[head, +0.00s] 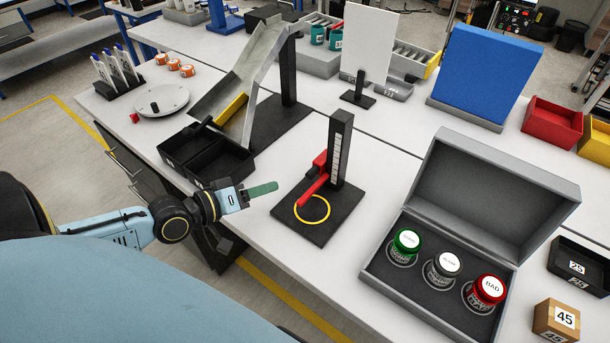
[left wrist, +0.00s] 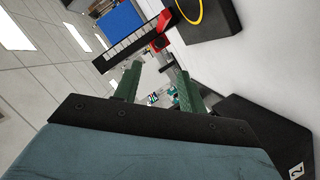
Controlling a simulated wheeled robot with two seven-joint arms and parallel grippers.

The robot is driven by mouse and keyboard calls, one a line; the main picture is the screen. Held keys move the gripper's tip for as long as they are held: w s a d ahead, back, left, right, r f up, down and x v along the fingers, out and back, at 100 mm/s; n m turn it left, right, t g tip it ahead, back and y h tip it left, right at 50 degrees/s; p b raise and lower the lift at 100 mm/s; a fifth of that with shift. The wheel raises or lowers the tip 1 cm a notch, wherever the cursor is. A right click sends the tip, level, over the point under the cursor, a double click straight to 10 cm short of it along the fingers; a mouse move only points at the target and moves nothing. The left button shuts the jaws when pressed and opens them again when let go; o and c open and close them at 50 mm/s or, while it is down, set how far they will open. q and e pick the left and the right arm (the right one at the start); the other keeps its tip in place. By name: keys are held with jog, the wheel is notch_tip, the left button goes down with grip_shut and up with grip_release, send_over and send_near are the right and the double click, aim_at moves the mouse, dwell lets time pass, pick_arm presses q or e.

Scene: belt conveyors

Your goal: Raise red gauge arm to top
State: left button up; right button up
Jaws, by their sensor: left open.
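The red gauge arm (head: 313,188) is low on the black gauge post (head: 340,140), sticking out over the yellow ring on the gauge's black base (head: 290,211). The post carries a pale scale strip. My left gripper (head: 264,189) is open and empty, with green fingers, at the left of the base and apart from the red arm. In the left wrist view, its two green fingers (left wrist: 158,80) are spread, and the red arm (left wrist: 163,20) shows beyond them beside the scaled post (left wrist: 128,44). My right gripper is in neither view.
A black two-bin tray (head: 207,157) and a sloped chute (head: 245,80) stand behind my left gripper. White table is bare between gauge and case.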

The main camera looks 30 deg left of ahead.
aim_at(308, 175)
pick_arm(q)
jog(key=x, duration=1.2)
jog(key=shift+w+d+b, duration=0.1)
jog(key=shift+w+b, duration=0.2)
grip_shut()
